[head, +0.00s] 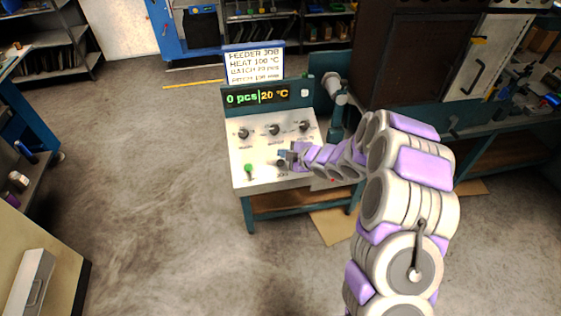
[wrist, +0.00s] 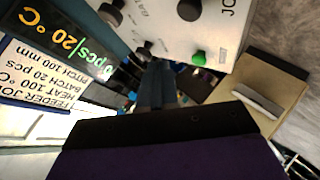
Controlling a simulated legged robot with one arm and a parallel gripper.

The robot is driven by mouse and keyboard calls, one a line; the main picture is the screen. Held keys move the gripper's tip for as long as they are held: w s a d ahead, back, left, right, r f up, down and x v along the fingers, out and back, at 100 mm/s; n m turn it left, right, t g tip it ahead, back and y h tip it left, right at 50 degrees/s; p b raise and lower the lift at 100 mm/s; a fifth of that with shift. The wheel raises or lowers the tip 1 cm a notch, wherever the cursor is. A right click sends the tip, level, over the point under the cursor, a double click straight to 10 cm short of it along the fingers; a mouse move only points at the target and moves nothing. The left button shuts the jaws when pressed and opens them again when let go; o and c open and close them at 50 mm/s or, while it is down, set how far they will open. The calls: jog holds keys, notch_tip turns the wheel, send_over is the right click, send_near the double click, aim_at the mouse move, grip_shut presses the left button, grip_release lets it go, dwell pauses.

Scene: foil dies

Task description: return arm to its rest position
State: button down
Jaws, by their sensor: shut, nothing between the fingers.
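My arm (head: 410,190), white with purple pads, reaches from the lower right over to the control panel (head: 243,153) of a teal machine. My gripper (head: 287,157) is shut and empty, at the lower middle of the panel, close beside a dark knob. I cannot tell whether it touches the knob or the panel. The wrist view shows a dark and purple part of my gripper along the bottom, with the panel (wrist: 165,22) seen turned over beyond it.
The panel has several black knobs (head: 274,129) and a green knob (head: 248,170). Its display (head: 257,96) reads 0 pcs, 20 °C. A job sign (head: 254,66) stands above it. A cylindrical machine part (head: 335,88) rises right of the panel. Open floor (head: 150,170) lies to the left.

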dwell(0.7)
jog(key=s+d+r+m+g+h, duration=0.1)
jog(key=s+d+r+m+h, duration=0.5)
jog(key=d, duration=0.3)
jog(key=s+d+r+m+g+h, duration=0.1)
jog(key=s+d+r+m+h, duration=0.4)
jog(key=s+d+r, duration=0.4)
jog(key=s+r+m+g+y, duration=0.1)
jog(key=s+m, duration=0.4)
jog(key=s, duration=1.2)
jog(key=s+r+m+g+y, duration=0.1)
jog(key=s+m+g, duration=0.4)
jog(key=s, duration=1.1)
jog(key=shift+s+r+m+g, duration=0.3)
jog(key=shift+s+r+g, duration=0.05)
jog(key=shift+r+g, duration=0.5)
jog(key=shift+d, duration=0.1)
